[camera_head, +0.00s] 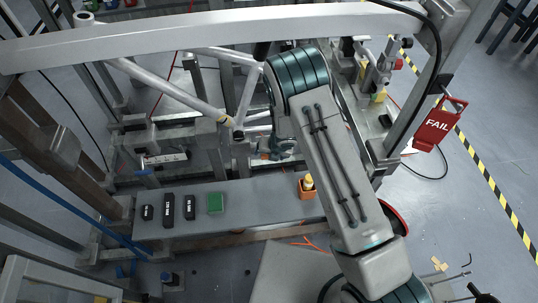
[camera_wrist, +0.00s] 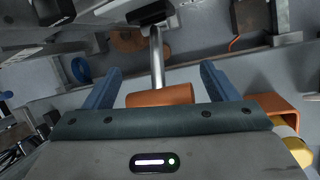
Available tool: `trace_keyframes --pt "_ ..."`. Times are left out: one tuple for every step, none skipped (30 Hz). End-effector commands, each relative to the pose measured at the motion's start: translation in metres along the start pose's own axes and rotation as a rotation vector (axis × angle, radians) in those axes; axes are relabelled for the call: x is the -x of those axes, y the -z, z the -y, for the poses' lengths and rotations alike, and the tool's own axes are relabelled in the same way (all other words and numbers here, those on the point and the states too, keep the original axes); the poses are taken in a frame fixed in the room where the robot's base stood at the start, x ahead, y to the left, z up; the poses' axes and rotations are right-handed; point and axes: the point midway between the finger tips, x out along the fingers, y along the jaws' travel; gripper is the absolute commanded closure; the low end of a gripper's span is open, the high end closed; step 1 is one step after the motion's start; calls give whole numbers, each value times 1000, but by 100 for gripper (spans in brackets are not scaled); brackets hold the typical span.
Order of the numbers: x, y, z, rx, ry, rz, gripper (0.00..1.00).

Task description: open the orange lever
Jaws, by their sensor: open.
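The orange lever shows in the wrist view as a short orange grip (camera_wrist: 160,96) on the end of a silver rod (camera_wrist: 158,62). The rod runs up the picture to a dark mount. My gripper (camera_wrist: 161,70) is open, with one blue finger on each side of the lever. There is a visible gap between each finger and the grip, so neither seems to touch it. The lower edge of the grip meets the dark green front of my gripper in the picture; I cannot tell whether they touch. In the head view my arm covers much of this area and I cannot make out the lever.
An orange bin (camera_head: 306,187) with yellow contents stands on the grey bench (camera_head: 255,200); it also shows beside my right finger in the wrist view (camera_wrist: 278,105). A green block (camera_head: 215,203) and several black devices lie left. A white bicycle frame (camera_head: 165,88) and steel beams surround my arm.

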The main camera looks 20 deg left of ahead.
Motion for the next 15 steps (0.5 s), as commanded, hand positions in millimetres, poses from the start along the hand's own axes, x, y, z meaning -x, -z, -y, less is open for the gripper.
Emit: trace_keyframes --pt "10 -1 0 -1 -1 3 20" --pt "16 -1 0 -3 0 3 20" --pt "23 -2 1 -3 0 3 20" --pt "29 -1 1 -3 0 3 20" --pt "34 -2 1 -3 0 4 20" --pt "42 -1 1 -3 0 2 20" --pt "49 -2 1 -3 -1 3 20" --pt "55 -2 1 -5 -1 2 20" --pt "62 -2 1 -4 0 3 20" --pt "68 -2 2 -4 1 3 20" --pt "75 -2 2 -5 1 3 20" --pt "82 -2 2 -5 2 2 20" --pt "87 -2 2 -5 2 3 20" --pt "91 -1 2 -4 2 2 20" --pt "98 -1 2 -5 2 2 20"
